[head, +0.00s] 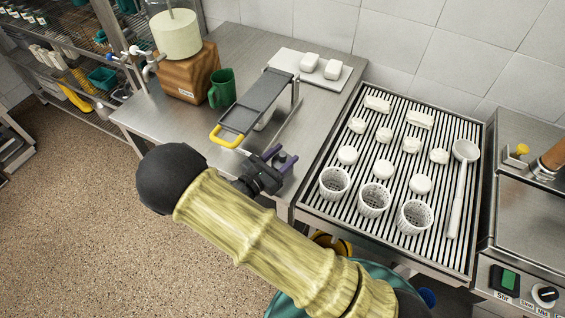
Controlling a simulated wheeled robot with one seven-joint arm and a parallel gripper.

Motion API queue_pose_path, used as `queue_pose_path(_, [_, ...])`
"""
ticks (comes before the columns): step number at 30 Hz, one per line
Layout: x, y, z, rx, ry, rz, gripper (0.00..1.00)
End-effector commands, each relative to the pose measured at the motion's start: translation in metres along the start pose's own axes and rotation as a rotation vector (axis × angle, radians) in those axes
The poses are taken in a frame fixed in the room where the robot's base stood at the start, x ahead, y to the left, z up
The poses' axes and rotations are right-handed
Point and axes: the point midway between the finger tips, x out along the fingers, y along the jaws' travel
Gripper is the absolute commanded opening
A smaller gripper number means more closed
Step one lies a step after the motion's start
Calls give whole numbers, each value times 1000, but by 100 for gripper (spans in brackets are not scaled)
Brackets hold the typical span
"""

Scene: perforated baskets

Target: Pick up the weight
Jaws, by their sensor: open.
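My gripper (275,160) is open just above the steel counter's front right corner, below the long grey tool with the yellow handle (229,137). A small dark round shape (282,157) shows between its grey-purple fingers; I cannot tell whether it is the weight or part of the gripper. No other thing in view is clearly a weight. Three white perforated baskets (334,182) stand upright in a row at the front of the slatted drain tray (456,262), to the right of my gripper and apart from it.
Several white pieces (384,135) and a white ladle (460,190) lie on the tray. A control panel (525,284) is at right. Open floor lies left.

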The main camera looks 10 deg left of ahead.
Motion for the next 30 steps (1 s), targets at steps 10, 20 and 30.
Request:
queue_pose_path(10, [0, 0, 0, 0, 0, 0, 8])
queue_pose_path(20, [0, 0, 2, 2, -4, -1, 0])
queue_pose_path(30, [0, 1, 14, 4, -4, 0, 0])
